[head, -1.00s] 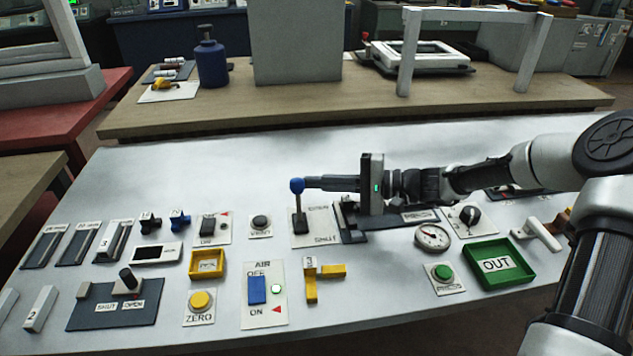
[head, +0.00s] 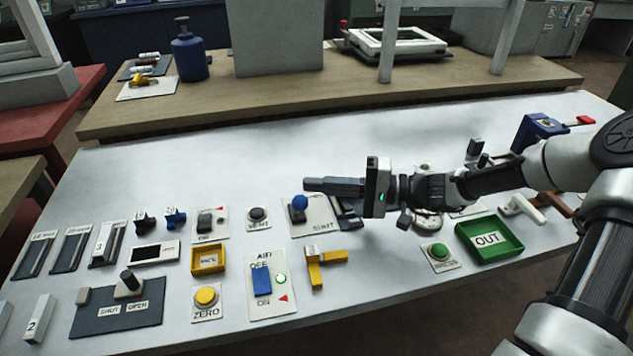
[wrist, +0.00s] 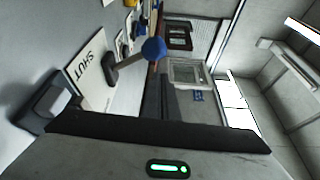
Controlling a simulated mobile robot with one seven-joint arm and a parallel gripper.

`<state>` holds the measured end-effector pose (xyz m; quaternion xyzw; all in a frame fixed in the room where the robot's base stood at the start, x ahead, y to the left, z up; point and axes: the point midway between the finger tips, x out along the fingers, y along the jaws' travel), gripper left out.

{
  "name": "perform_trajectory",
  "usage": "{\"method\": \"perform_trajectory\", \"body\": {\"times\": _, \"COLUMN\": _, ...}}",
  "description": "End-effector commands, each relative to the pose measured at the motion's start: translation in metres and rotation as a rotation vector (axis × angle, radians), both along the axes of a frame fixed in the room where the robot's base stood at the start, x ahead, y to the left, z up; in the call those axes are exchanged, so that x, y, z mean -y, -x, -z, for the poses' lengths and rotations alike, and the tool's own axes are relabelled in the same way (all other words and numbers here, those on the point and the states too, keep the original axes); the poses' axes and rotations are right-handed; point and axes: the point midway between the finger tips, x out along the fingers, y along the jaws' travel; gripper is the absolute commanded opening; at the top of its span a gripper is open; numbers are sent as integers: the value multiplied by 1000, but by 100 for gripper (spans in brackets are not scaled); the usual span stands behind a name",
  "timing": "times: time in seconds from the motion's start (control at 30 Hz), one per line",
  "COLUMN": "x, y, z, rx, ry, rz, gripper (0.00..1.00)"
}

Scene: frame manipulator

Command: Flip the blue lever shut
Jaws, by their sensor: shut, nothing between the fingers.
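The blue lever has a round blue knob (head: 300,202) on a short dark stalk, on a pale plate (head: 318,212) marked SHUT near its front right. In the head view the stalk is foreshortened and seems to lean toward the camera. In the wrist view the blue knob (wrist: 153,50) stands out from its base beside the SHUT lettering. My gripper (head: 307,185) is shut and empty, its tip just above and behind the knob in the head view. I cannot tell whether it touches the knob.
A yellow T-shaped handle (head: 318,262), an AIR switch (head: 262,281) and a black button (head: 257,216) are nearby. A green OUT tray (head: 489,238) lies to the right. The white table (head: 200,160) behind the lever is clear.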

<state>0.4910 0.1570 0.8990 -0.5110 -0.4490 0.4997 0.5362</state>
Motion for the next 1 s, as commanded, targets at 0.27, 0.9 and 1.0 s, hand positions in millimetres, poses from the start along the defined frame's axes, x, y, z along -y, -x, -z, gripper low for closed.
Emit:
{"method": "perform_trajectory", "body": {"times": 0.27, "x": 46, "y": 3, "z": -3, "rx": 0, "ry": 2, "rz": 7, "gripper": 0}}
{"method": "perform_trajectory", "body": {"times": 0.9, "x": 167, "y": 17, "z": -5, "rx": -1, "ry": 0, "rz": -1, "gripper": 0}}
{"method": "perform_trajectory", "body": {"times": 1.0, "x": 170, "y": 17, "z": -5, "rx": -1, "ry": 0, "rz": -1, "gripper": 0}}
